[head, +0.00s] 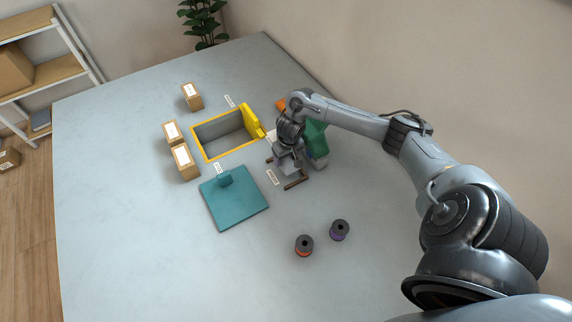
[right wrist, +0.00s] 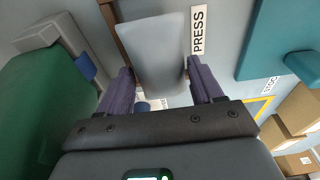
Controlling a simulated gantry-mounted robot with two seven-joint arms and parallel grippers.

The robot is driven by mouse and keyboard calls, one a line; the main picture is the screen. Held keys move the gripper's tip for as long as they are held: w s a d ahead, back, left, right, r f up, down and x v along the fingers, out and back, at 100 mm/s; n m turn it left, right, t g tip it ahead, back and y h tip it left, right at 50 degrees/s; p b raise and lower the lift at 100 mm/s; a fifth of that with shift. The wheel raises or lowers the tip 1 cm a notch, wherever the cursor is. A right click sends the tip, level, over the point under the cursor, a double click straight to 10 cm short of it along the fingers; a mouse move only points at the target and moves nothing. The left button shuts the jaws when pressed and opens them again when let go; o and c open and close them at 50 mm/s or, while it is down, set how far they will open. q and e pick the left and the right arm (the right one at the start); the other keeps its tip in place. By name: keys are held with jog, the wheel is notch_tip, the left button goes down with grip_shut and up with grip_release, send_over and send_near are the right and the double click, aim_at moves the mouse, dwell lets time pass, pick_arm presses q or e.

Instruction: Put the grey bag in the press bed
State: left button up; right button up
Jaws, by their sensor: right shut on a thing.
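The grey bag (right wrist: 165,45) is a flat grey slab between the two dark fingers of my right gripper (right wrist: 158,82). In the head view my right gripper (head: 287,154) is shut on it beside the green press (head: 317,140), over the area between brown bars (head: 296,183). The bars appear to belong to the press bed. One brown bar (right wrist: 109,18) shows beyond the bag in the right wrist view. I cannot tell whether the bag touches the bed, because the gripper and bag hide much of it. My left gripper is out of view.
A PRESS label (right wrist: 198,30) lies beside the bed. A yellow-rimmed bin (head: 206,157) and a teal plate with a raised block (head: 240,205) are to the left. Two spools (head: 304,245) stand in front. The table's left side is clear.

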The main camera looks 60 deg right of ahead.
aim_at(286, 161)
notch_tip(286, 161, down, 4)
jog(key=shift+r+b, duration=0.15)
jog(key=shift+b, duration=0.5)
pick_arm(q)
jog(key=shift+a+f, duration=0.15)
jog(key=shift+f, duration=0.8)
pick_arm(e)
jog(key=o, duration=1.1)
jog(key=shift+c, duration=0.2)
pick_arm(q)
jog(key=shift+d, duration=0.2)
